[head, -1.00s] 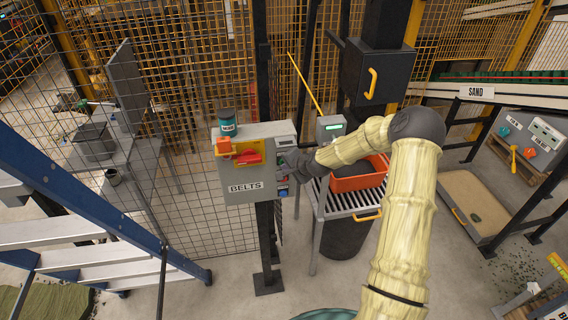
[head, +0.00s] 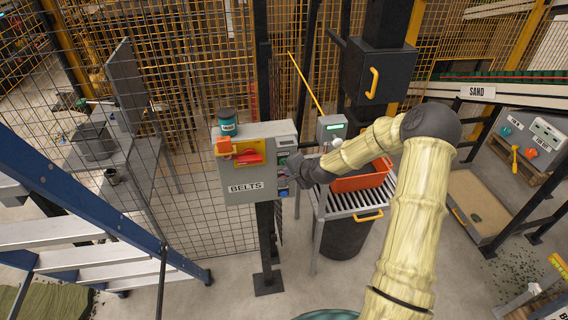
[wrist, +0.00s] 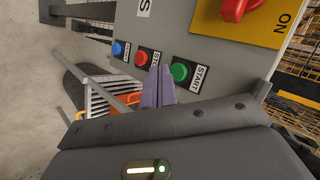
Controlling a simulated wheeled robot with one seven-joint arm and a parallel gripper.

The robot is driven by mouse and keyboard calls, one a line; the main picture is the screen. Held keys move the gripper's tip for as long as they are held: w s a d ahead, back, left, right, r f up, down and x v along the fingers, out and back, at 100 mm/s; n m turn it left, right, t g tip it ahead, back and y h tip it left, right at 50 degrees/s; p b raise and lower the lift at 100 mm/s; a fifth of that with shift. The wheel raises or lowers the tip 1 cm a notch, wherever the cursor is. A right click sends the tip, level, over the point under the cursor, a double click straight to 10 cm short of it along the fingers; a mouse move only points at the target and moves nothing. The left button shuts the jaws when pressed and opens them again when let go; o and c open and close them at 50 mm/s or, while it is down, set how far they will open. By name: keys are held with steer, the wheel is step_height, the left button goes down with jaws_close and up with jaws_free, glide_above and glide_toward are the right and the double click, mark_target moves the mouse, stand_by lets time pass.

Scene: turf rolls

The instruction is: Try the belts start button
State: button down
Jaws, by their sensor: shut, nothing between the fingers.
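The grey belts control box (head: 235,195) hangs on a dark post, with BELTS on its front. My gripper (wrist: 160,70) is shut and empty. In the wrist view its tips appear between the green and red buttons, closer to the green one. I cannot tell whether they touch the face. In the head view my gripper (head: 291,170) is beside the box's right side, and its tips are hard to make out.
A red rotary switch (head: 249,158) on a yellow plate and a teal-and-dark tin (head: 228,122) are on the box. An orange crate (head: 360,182) stands on rollers to the right. A blue ladder (head: 90,205) is at left, before mesh fencing.

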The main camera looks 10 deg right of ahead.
steer(key=shift+s+f, duration=0.2)
steer(key=shift+s, duration=0.9)
steer(key=s+r+n+g+h+b, duration=0.1)
steer(key=s+r+n, duration=0.4)
steer(key=s, duration=0.9)
steer(key=s+r+n+g+h+b, duration=0.1)
steer(key=s+r+n+g+h, duration=0.2)
steer(key=s, duration=1.1)
steer(key=r+n+g, duration=0.1)
steer(key=n+g, duration=0.1)
steer(key=n, duration=0.1)
steer(key=shift+s+a+r+g, duration=0.3)
steer(key=shift+s+r, duration=0.1)
